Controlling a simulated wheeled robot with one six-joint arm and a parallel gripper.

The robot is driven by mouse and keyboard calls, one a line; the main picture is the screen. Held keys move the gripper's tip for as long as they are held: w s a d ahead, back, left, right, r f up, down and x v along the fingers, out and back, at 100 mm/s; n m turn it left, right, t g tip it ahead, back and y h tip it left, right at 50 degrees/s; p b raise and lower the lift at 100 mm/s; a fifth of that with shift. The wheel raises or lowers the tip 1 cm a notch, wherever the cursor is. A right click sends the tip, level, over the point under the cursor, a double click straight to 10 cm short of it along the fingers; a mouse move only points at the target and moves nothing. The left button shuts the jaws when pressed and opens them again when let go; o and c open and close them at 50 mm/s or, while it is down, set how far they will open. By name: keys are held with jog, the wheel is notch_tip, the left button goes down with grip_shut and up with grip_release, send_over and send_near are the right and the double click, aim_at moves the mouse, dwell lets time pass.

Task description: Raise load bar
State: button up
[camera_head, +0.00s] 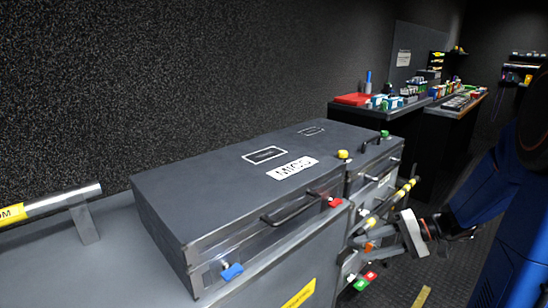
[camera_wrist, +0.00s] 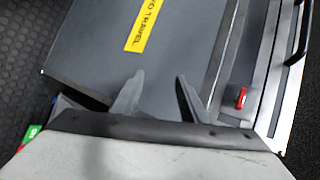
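A bar with yellow bands (camera_head: 390,205) slants along the front of the cases at right in the head view. Another silver bar with a yellow label (camera_head: 62,199) runs in from the left edge, above a grey bracket. I cannot tell from the pictures which one is the load bar. My gripper (camera_head: 374,243) is low beside the cases, close to the banded bar; whether they touch is unclear. In the wrist view my gripper (camera_wrist: 158,78) has its two dark fingers apart, with nothing seen held between them. A grey case face shows beyond them.
A grey case marked MICS (camera_head: 225,180) with a handle and coloured latches lies on top. The wrist view shows a yellow label (camera_wrist: 148,25) and a red latch (camera_wrist: 241,97). Desks with gear (camera_head: 385,120) stand behind. Dark floor (camera_head: 440,275) is open at lower right.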

jog(key=s+a+r+n+h, duration=0.2)
jog(key=s+h, duration=0.3)
jog(key=s, duration=0.4)
jog(key=s+a+r+n+h, duration=0.2)
jog(key=s+h, duration=0.4)
jog(key=s, duration=0.3)
jog(key=shift+s+a+r+t, duration=0.2)
jog(key=shift+s+r+t, duration=0.1)
jog(key=shift+r, duration=0.6)
jog(key=shift+s+d+r+t+h, duration=0.2)
jog(key=shift+d+r+t+h, duration=0.05)
jog(key=shift+r+t+h, duration=0.05)
jog(key=shift+c, duration=0.2)
jog(key=shift+s+d+r, duration=0.1)
grip_shut()
